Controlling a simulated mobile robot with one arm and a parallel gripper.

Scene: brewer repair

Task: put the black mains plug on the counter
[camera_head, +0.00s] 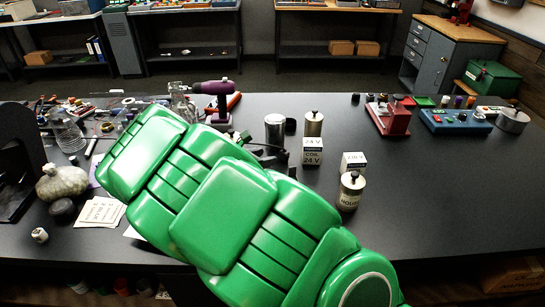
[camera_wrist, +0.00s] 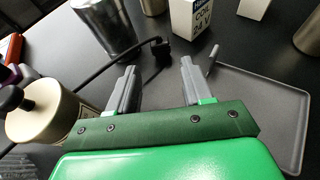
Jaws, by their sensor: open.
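The black mains plug (camera_wrist: 160,48) shows in the wrist view at the end of a black cable (camera_wrist: 93,76). It appears to lie on the dark counter (camera_head: 450,190), just beyond my fingertips and between their lines. My gripper (camera_wrist: 158,66) is open, with its two grey fingers apart and nothing held between them.
A metal can (camera_wrist: 105,22) and a white coil box (camera_wrist: 190,18) stand beyond the plug. A shallow grey tray (camera_wrist: 303,125) lies right of my fingers; a cream canister (camera_wrist: 45,118) is at left. In the head view, the counter's right front is clear.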

